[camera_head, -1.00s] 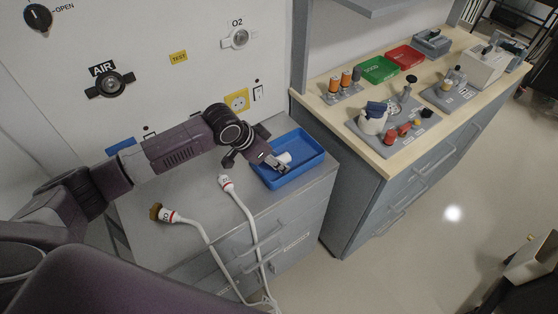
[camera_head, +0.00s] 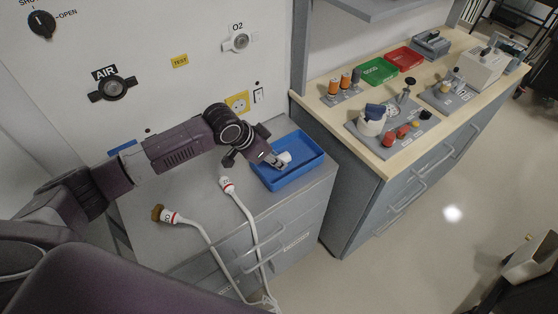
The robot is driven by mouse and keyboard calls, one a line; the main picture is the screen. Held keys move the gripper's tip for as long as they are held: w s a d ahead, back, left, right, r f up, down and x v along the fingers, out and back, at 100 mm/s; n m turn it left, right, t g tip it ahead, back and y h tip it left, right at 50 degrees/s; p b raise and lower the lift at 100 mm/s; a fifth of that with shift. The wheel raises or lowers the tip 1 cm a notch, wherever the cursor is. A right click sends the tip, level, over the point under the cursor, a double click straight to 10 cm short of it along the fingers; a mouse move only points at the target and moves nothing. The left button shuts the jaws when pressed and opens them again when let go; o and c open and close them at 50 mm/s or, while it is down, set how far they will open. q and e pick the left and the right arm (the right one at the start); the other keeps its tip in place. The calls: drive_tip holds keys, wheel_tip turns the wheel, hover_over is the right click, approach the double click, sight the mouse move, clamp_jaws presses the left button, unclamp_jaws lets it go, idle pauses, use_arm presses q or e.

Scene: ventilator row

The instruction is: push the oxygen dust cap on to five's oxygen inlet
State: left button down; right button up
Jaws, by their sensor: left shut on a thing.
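My left gripper (camera_head: 278,161) reaches over the blue tray (camera_head: 305,174) on the grey cabinet top. It is shut on a small white round piece (camera_head: 285,157), low inside the tray. The piece looks like a cap, but its marking is too small to read, and the fingers hide part of it. I cannot tell whether it still touches the tray floor. A round metal inlet (camera_head: 238,42) labelled O2 is on the white wall panel, above and left of the tray. My right gripper is not in view.
Two white hoses with red-banded ends (camera_head: 170,215) (camera_head: 227,185) lie on the cabinet top, left of the tray. An AIR inlet (camera_head: 112,89) and a yellow socket (camera_head: 237,102) are on the panel. The right bench holds green (camera_head: 380,71) and red trays and several fixtures.

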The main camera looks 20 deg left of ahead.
use_arm(q)
drive_tip(key=shift+r+p, duration=1.05)
drive_tip(key=shift+p, duration=0.1)
